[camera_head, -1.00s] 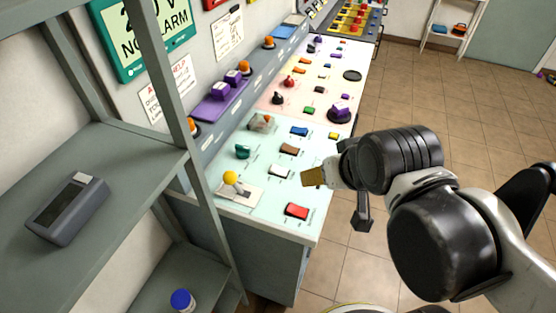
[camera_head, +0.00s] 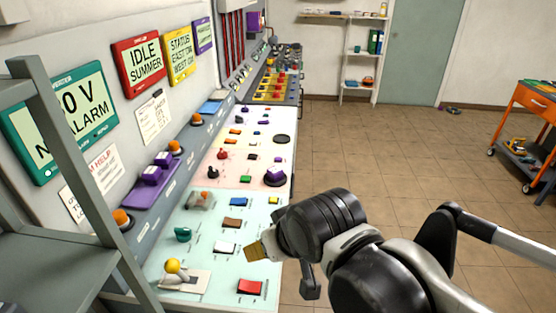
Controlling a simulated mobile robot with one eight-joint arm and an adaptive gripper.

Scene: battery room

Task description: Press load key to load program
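The control console (camera_head: 205,262) runs away from me along the left wall, with several coloured keys on its top. A red key (camera_head: 250,287), a white key (camera_head: 224,248), a brown key (camera_head: 232,226) and a blue key (camera_head: 237,202) are on its near pale-green part. I cannot read the key labels, so I cannot tell which is the load key. My gripper (camera_head: 256,251) is at the console's right edge, beside the white key and apart from the red key. Its brownish tip shows, but the fingers cannot be told apart.
A yellow-knobbed lever (camera_head: 173,267) stands at the console's near left. A grey shelf rack (camera_head: 75,262) stands at the left. Wall signs, including IDLE SUMMER (camera_head: 139,62), hang above the console. Open tiled floor (camera_head: 400,180) lies to the right. An orange cart (camera_head: 535,108) stands far right.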

